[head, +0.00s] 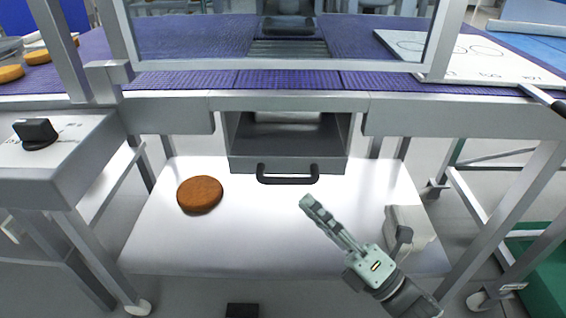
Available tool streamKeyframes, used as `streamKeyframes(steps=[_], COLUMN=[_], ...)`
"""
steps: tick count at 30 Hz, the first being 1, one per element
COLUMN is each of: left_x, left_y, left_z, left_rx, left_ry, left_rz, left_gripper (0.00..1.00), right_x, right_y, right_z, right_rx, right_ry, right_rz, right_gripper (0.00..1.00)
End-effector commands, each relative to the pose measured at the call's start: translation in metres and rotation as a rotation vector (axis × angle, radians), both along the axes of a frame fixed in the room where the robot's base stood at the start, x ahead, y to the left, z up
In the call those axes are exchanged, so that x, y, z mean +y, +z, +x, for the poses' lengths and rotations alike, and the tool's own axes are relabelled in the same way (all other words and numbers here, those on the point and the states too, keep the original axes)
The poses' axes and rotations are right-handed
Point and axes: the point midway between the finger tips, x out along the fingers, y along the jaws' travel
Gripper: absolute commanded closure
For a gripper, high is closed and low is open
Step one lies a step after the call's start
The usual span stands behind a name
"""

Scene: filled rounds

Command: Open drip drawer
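The drip drawer (240,164) is a grey box under the conveyor, at the middle of the head view. It stands pulled out, with its hollow inside showing behind the front panel. Its dark bar handle (287,180) is on the front. My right gripper (308,203) is just below and right of the handle, apart from it in the picture, pointing up and left. Its fingers look close together and hold nothing that I can see; whether they are fully shut is unclear. My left gripper is not in view.
A brown round (200,194) lies on the white lower shelf (250,240), left of the drawer. A pale block-like object (412,226) is at the shelf's right. The purple conveyor belt (220,80) runs above. A control box (45,150) with a black knob stands left. Table legs flank the shelf.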

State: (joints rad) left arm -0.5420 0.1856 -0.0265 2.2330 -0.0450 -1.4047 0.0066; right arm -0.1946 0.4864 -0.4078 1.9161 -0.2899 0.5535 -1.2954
Motion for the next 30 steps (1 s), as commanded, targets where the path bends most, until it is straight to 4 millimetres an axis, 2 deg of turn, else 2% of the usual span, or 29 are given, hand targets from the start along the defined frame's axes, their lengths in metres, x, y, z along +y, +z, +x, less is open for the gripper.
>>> streamKeyframes(steps=[9,15,26,30], left_x=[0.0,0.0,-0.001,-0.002], left_y=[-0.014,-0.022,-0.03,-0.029], left_z=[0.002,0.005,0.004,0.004], left_rx=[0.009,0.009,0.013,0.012], left_ry=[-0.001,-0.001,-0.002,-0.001], left_rz=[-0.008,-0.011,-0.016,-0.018], left_gripper=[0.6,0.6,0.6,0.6], right_x=[0.031,0.049,0.053,0.053], right_y=[0.021,0.029,0.03,0.03], right_z=[0.027,0.042,0.046,0.046], right_rx=[-0.009,-0.005,-0.002,-0.002], right_ry=[0.002,0.001,0.0,0.0], right_rz=[0.002,0.002,0.001,0.001], right_gripper=[0.78,0.78,0.78,0.94])
